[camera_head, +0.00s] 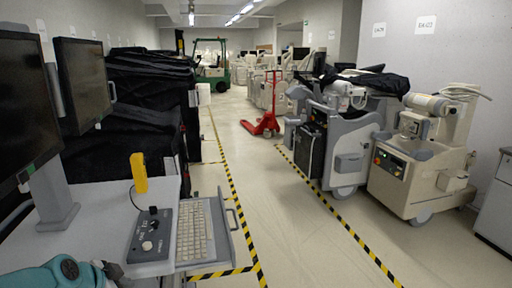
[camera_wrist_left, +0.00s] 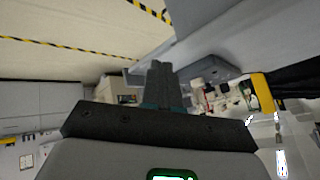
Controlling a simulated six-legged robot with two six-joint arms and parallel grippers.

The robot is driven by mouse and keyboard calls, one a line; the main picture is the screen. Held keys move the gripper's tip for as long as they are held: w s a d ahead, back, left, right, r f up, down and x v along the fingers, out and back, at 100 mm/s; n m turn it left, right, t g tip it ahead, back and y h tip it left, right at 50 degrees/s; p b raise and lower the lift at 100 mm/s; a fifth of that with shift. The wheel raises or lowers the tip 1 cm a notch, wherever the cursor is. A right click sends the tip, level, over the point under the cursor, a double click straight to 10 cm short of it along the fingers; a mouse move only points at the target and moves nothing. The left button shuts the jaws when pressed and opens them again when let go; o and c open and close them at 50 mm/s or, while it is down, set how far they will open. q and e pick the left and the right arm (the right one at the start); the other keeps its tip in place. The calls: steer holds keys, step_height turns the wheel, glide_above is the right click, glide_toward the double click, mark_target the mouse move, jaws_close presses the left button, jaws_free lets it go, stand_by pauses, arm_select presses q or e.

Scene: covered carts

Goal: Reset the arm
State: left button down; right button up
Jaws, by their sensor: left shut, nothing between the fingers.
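My left gripper (camera_wrist_left: 160,82) shows in the left wrist view with its dark fingers together and nothing between them. In the head view a teal part of my left arm (camera_head: 62,273) is at the bottom left corner, low beside the cart's grey work surface (camera_head: 95,225). The fingertips are not clear in that view. My right arm and right gripper are in neither view.
The near cart carries a control box (camera_head: 152,235), a keyboard (camera_head: 195,230), a yellow handset (camera_head: 139,173) and dark monitors (camera_head: 83,85). White machines (camera_head: 410,165) line the right. A red pallet jack (camera_head: 268,118) stands in the aisle, whose near floor is clear.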

arm_select(q)
steer(key=s+d+f+n+g, duration=0.1)
steer(key=s+d+f+n, duration=0.15)
steer(key=f, duration=0.35)
steer(key=s+d+f+n+g+h, duration=0.1)
steer(key=s+d+f, duration=0.25)
steer(key=f, duration=0.35)
steer(key=s+d+f+n+g, duration=0.1)
steer(key=s+d+f+n, duration=0.1)
steer(key=d+f, duration=0.3)
steer(key=s+d+f+n+g, duration=0.1)
steer(key=s+d+f+n, duration=0.1)
steer(key=s, duration=0.4)
steer(key=s+d+f+n+g, duration=0.1)
steer(key=s+d+f+g, duration=0.1)
steer(key=s+d+f, duration=0.2)
steer(key=s+d+f+n+g+h, duration=0.1)
steer(key=s+d+f+n, duration=0.1)
steer(key=s+f, duration=0.4)
steer(key=s+d, duration=0.1)
steer(key=s, duration=0.3)
steer(key=shift+d+n, duration=0.25)
steer(key=shift+n, duration=0.1)
